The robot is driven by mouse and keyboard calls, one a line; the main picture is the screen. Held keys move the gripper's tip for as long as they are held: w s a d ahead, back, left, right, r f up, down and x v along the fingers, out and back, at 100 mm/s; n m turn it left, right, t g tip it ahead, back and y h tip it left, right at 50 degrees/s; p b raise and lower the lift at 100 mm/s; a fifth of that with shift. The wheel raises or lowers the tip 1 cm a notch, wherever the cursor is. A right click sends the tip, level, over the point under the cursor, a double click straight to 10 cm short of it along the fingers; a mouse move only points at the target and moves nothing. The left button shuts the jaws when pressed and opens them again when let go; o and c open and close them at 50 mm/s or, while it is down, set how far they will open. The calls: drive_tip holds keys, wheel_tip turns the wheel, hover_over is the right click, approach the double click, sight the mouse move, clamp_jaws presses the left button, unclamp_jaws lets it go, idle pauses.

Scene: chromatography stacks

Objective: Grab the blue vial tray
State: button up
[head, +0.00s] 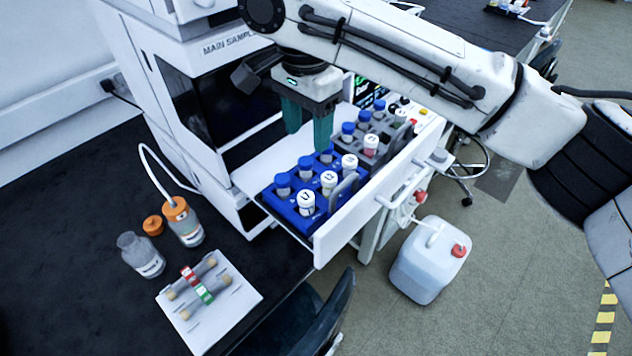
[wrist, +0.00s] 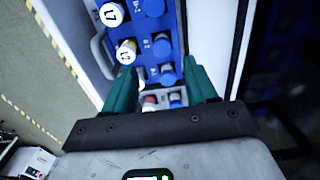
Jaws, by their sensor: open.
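The blue vial tray (head: 291,212) sits in the front part of the pulled-out white drawer. It holds several vials with white numbered caps and blue caps, and has a grey handle (head: 343,191) on its right side. A grey vial tray (head: 378,154) stands behind it in the same drawer. My gripper (head: 306,132) has green fingers pointing down, spread apart above the back end of the blue tray. It is open and empty. In the wrist view the blue tray (wrist: 139,32) shows beyond the spread fingers, with its handle (wrist: 99,48) on the left.
The drawer's front wall (head: 372,197) stands along the trays' right side. The sampler cabinet (head: 215,90) rises at the left. Bottles (head: 183,220) and a white rack (head: 208,300) are on the black bench. A white canister (head: 428,262) stands on the floor.

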sight(305, 160)
drive_tip(key=shift+a+f+p, duration=0.15)
drive_tip(key=shift+f+p, duration=0.15)
drive_tip(key=shift+f, duration=1.55)
drive_tip(key=shift+a+f+p, duration=0.15)
drive_tip(key=shift+f+p, duration=0.15)
drive_tip(key=shift+f, duration=1.5)
clamp_jaws()
drive_tip(key=shift+r, duration=0.1)
